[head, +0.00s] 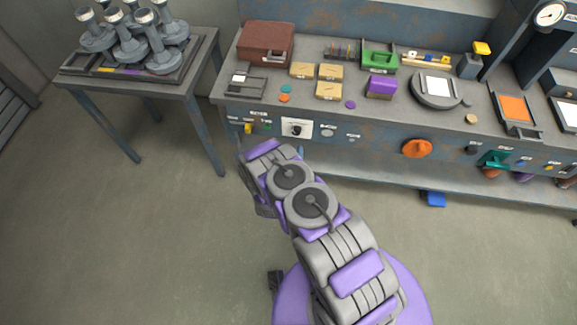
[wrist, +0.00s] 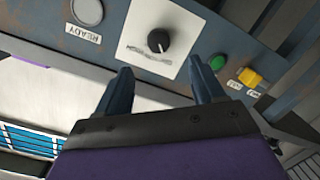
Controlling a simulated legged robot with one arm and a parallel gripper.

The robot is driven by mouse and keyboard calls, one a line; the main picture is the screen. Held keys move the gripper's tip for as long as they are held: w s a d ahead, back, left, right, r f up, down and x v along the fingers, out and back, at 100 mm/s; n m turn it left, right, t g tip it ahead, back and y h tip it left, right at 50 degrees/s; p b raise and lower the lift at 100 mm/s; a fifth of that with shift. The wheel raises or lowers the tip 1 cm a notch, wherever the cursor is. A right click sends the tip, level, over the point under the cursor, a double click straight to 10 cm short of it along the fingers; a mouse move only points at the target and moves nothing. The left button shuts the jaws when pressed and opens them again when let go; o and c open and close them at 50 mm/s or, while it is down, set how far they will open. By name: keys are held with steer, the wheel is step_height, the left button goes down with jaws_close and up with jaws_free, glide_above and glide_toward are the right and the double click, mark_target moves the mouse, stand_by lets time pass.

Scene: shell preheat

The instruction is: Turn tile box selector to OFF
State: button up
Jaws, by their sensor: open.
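The selector is a black knob (wrist: 159,41) on a white plate (wrist: 140,59) on the bench's front panel. It also shows in the head view as a dark knob (head: 295,130) on the white plate. My gripper (wrist: 163,78) is open in the wrist view, its two dark fingers spread apart with the knob beyond and between them. The fingers do not touch the knob. The lettering on the plate is too small to read. In the head view my arm hides the gripper's fingers.
Beside the plate are a green button (wrist: 217,62), a yellow switch (wrist: 249,78) and a round grey READY lamp (wrist: 87,11). An orange knob (head: 417,148) sits farther right on the panel. A side table (head: 192,91) stands left. The floor before the bench is clear.

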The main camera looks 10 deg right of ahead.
steer(key=p+v, duration=0.1)
steer(key=v, duration=0.6)
stand_by(0.4)
